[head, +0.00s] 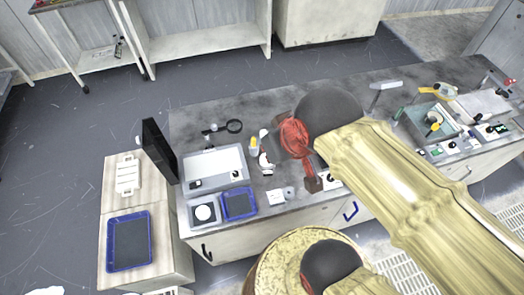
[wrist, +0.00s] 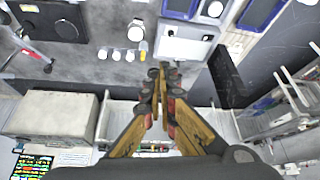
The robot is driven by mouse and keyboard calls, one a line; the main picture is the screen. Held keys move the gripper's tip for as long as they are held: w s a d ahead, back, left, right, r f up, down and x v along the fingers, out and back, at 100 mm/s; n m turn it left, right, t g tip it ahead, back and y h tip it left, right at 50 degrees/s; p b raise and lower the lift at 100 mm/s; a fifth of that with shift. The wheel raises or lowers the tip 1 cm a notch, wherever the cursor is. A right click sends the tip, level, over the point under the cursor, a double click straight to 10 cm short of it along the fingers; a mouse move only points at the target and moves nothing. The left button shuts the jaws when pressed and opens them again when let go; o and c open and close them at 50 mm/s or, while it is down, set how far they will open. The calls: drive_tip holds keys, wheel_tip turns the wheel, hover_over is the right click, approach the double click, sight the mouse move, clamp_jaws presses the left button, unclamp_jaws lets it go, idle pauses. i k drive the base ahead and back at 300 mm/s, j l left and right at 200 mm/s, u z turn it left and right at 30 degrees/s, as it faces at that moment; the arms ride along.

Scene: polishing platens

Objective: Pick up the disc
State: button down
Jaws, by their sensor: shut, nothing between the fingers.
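A pale round disc (head: 203,213) lies in a white square holder at the front left of the bench, left of a small blue tray. In the wrist view, a pale round piece (wrist: 215,9) at the top edge looks like the same disc. My gripper (head: 313,183) is over the bench, right of the disc and apart from it. In the wrist view its fingers (wrist: 161,74) meet at the tips with nothing between them. My arm hides part of the bench.
The small blue tray (head: 239,204) and a white panel (head: 215,165) lie near the disc. A dark upright screen (head: 160,151) stands at the bench's left end. A larger blue tray (head: 129,241) lies on a side cabinet. A grey-green bin (head: 428,122) stands far right.

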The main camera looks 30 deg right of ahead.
sight(263, 160)
drive_tip(key=k+j+z, duration=0.1)
drive_tip(key=j+z, duration=0.4)
drive_tip(key=k+j+z, duration=0.15)
drive_tip(key=j+z, duration=0.2)
drive_tip(key=z, duration=0.15)
